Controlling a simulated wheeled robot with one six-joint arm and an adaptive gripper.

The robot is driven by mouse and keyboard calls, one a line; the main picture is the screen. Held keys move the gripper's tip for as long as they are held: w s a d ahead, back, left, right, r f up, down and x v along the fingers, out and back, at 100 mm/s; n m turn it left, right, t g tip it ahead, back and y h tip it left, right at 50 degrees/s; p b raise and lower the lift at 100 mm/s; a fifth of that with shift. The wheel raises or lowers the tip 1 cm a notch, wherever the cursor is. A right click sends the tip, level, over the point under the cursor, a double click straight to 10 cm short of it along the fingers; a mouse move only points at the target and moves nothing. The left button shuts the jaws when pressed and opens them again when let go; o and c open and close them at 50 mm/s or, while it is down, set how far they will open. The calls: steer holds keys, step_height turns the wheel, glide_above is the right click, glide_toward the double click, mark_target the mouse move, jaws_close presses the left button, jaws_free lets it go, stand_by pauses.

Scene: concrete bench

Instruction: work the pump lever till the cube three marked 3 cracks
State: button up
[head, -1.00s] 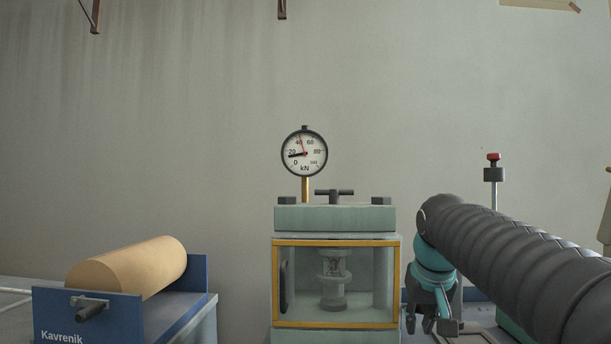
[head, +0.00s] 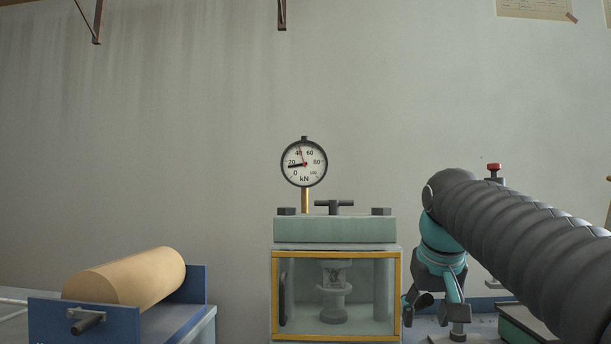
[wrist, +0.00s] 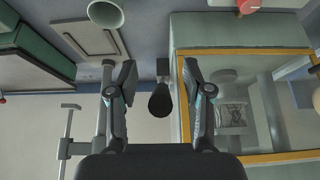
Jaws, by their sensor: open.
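The press (head: 335,230) stands at the centre of the head view, with a yellow-framed window (head: 336,253) in front. Behind it, the grey cube (head: 336,274) sits on a round pedestal. The cube shows in the wrist view (wrist: 233,115) with dark marks; I cannot tell whether they include cracks. The gauge (head: 304,162) has its black needle just under 20 and its red one near 40. My gripper (head: 439,304) is open right of the press. In the wrist view, a dark rounded handle, apparently the pump lever (wrist: 161,100), appears between the spread fingers (wrist: 161,85), touching neither.
A blue cradle (head: 196,290) with a tan cylinder (head: 130,275) is at the left. A red-topped post (head: 494,167) stands behind my arm. A green box (head: 530,325) is at the right. In the wrist view, a pale cup (wrist: 106,13) and a grey T-shaped rod (wrist: 68,135) are left of the handle.

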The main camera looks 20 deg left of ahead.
mark_target(430, 300)
steer(key=v, duration=0.6)
step_height(430, 300, up, 7)
stand_by(0.6)
steer(key=shift+s+d+r, duration=0.1)
steer(key=shift+s, duration=0.05)
